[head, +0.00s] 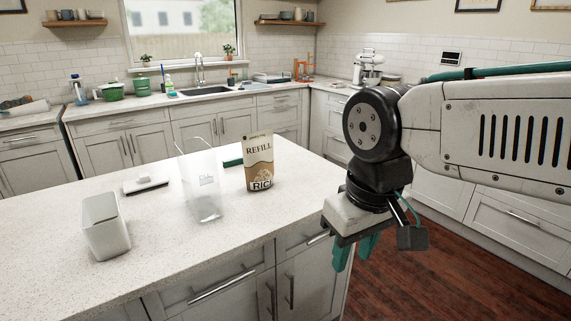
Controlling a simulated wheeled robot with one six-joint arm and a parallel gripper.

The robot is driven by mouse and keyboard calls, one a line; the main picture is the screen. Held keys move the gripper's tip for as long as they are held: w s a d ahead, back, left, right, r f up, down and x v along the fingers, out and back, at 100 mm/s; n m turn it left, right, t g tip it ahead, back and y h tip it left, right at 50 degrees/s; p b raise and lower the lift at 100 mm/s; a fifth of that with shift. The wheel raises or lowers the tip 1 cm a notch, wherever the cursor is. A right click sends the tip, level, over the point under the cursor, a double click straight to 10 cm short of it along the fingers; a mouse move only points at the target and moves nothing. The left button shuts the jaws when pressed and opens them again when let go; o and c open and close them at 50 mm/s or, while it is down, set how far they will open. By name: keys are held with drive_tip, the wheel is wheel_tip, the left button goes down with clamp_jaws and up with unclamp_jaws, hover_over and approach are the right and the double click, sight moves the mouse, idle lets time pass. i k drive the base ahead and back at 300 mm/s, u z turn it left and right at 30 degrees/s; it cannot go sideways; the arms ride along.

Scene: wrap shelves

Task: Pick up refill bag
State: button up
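The refill bag (259,163) stands upright on the island counter. It is brown and cream, with "REFILL" and "RICE" printed on its front. My gripper (354,252) hangs off the counter's right edge, to the right of the bag and apart from it. Its teal fingers point down with a gap between them, and nothing shows between them. The far side of the gripper is partly hidden by its own body.
A clear container (203,187) stands left of the bag, and a white bin (105,226) stands further left. The counter's front (190,235) is clear.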

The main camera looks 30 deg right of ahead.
sight(258, 148)
drive_tip(key=z, duration=1.95)
drive_tip(key=i, duration=3.45)
drive_tip(key=u, duration=3.75)
drive_tip(key=i, duration=0.45)
drive_tip(key=z, duration=0.1)
